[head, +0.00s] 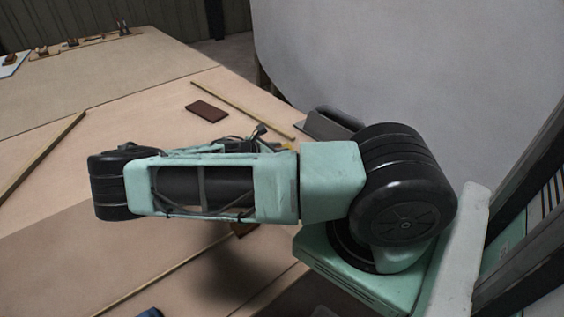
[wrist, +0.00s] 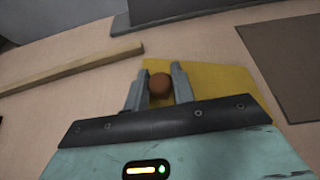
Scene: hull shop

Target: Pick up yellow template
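The yellow template (wrist: 219,83) is a flat yellow plate with a round brown knob (wrist: 160,86), in the wrist view. My gripper (wrist: 160,72) is over the plate, with one finger on each side of the knob. The fingers are very close to the knob, but I cannot tell whether they press on it.
A wooden strip (wrist: 70,69) lies left of the template and a brown flat piece (wrist: 286,68) right of it. A grey metal object (head: 322,126) stands behind.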

